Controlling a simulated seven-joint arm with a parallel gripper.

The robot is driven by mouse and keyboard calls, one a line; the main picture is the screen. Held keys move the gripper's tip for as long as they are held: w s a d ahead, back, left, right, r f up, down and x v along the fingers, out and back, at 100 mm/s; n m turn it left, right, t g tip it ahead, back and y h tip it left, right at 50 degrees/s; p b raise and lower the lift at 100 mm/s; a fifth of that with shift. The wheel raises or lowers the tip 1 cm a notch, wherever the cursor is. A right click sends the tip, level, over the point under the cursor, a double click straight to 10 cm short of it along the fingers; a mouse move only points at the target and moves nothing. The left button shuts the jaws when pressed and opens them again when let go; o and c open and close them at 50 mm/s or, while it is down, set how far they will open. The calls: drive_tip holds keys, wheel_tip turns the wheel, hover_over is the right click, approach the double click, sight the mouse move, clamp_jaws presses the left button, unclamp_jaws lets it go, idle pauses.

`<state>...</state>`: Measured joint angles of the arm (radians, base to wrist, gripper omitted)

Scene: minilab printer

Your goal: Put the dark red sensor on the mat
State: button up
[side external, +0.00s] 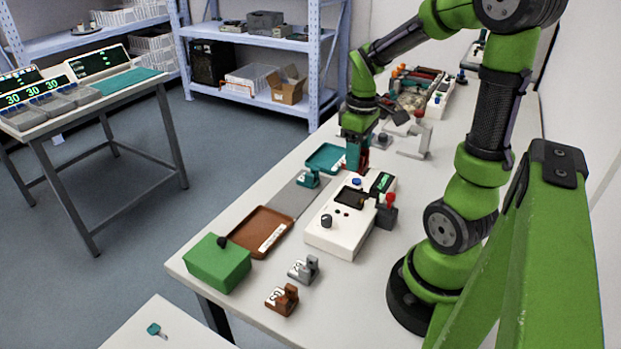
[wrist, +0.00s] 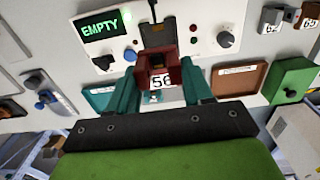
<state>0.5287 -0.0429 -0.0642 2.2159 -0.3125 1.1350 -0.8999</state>
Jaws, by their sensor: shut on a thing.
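The dark red sensor (wrist: 155,62) is between the teal fingers of my gripper (wrist: 158,82) in the wrist view, with a white number label on its near face. In the side external view my gripper (side external: 357,158) is pointing down near the far end of the white device, and the sensor there is mostly hidden. The grey mat (side external: 277,203) lies flat between the teal tray and the brown tray, left of the device.
The white device (side external: 338,240) has a screen reading EMPTY (wrist: 100,27), knobs and a dark grey part at its side. A teal tray (side external: 327,158), brown tray (side external: 262,230) and green box (side external: 217,264) line the table's left edge. Grey (side external: 304,269) and brown (side external: 283,299) sensors stand in front.

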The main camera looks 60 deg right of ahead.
drive_tip(key=shift+r, duration=0.4)
